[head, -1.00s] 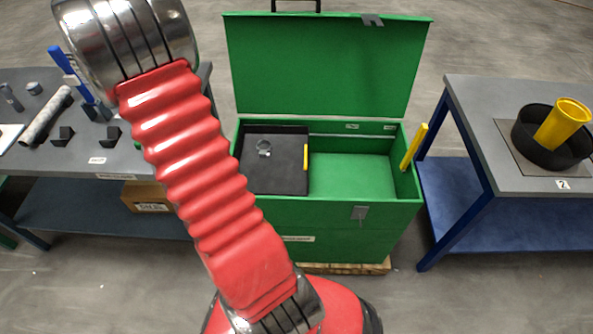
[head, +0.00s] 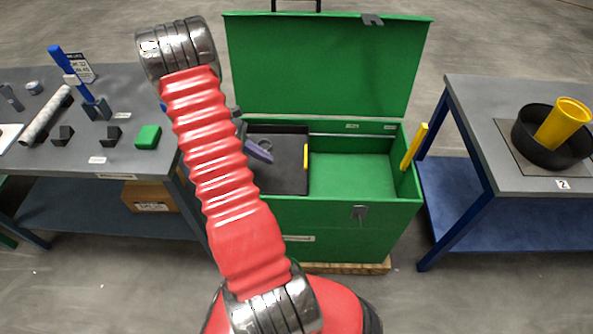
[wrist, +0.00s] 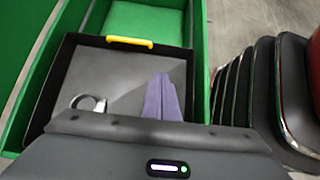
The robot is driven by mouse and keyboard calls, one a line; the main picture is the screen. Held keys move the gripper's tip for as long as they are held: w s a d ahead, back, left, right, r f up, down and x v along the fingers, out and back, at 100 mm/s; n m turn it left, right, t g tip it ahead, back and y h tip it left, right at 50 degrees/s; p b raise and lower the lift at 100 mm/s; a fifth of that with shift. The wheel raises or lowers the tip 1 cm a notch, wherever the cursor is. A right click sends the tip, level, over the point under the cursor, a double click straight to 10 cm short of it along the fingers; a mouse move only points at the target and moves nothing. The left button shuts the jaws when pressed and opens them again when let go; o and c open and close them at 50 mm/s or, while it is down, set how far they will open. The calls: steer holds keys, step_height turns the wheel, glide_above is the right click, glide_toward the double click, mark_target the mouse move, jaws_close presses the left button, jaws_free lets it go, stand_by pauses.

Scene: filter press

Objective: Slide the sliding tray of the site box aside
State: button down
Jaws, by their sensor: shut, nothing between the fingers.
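The open green site box (head: 330,215) stands between two tables with its lid raised. Its dark sliding tray (head: 292,180) sits at the left end of the box, with a yellow handle (head: 306,156) on its right edge. In the wrist view the tray (wrist: 120,70) fills the middle, with the yellow handle (wrist: 129,41) along its far edge and a grey ring (wrist: 88,103) lying in it. My gripper (head: 268,152) is over the left part of the tray, apart from the handle. Its purple fingers (wrist: 165,96) are together with nothing between them. My arm hides the box's left edge.
The right part of the box (head: 350,175) is bare green floor. A yellow bar (head: 414,146) leans at its right wall. The left table (head: 60,165) holds tools and blocks. The right table (head: 480,130) holds a black pan (head: 545,150) with a yellow cup (head: 563,123).

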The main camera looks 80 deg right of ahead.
glide_above(288, 182)
step_height(288, 182, down, 7)
steer(key=shift+f, duration=0.1)
steer(key=shift+s+d, duration=0.25)
steer(key=shift+s, duration=0.85)
steer(key=shift+s+d, duration=0.2)
steer(key=shift+s, duration=0.55)
